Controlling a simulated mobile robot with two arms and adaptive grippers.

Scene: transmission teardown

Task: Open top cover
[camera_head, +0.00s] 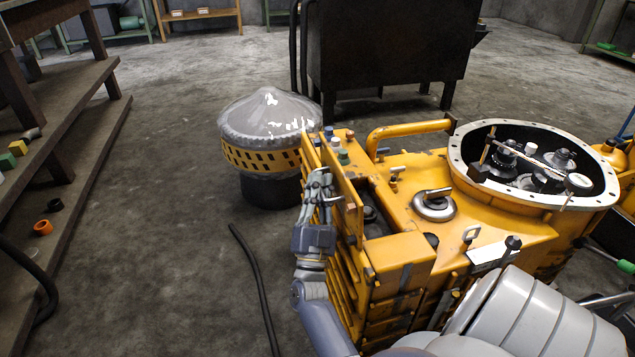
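The yellow transmission housing (400,250) fills the right half of the head view. A narrow yellow plate (347,183), perhaps the top cover, stands steeply along the left side of the housing, beside a dark recess (372,212).
A round opening with gears (530,165) is at the housing's right. A grey dome-topped drum (265,125) stands behind on the floor. A dark cabinet (390,45) is at the back, a wooden stepped bench (75,130) at left. A black hose (256,285) lies on open floor.

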